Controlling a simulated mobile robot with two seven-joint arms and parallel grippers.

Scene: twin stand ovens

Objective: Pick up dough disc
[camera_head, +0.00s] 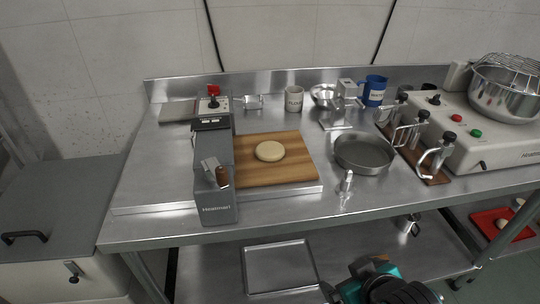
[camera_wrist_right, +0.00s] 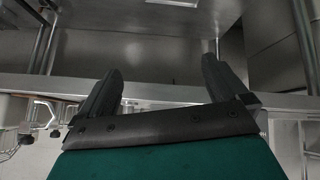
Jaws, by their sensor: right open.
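The dough disc (camera_head: 270,151) is pale, round and flat. It lies on a wooden board (camera_head: 292,171) on the steel table, just right of a grey Heatmari machine (camera_head: 215,170). My right gripper shows in the right wrist view (camera_wrist_right: 160,72) with its two dark fingers spread and nothing between them. In the head view only its teal and black parts show at the bottom edge, in front of and below the table, well away from the dough. The dough does not show in the wrist view. My left gripper is not in view.
A round pan (camera_head: 364,153) and a small metal weight (camera_head: 347,184) stand right of the board. A flour mug (camera_head: 294,98) and a blue mug (camera_head: 375,90) stand behind. A tray (camera_head: 280,268) lies on the lower shelf. The table's front edge lies between my right gripper and the board.

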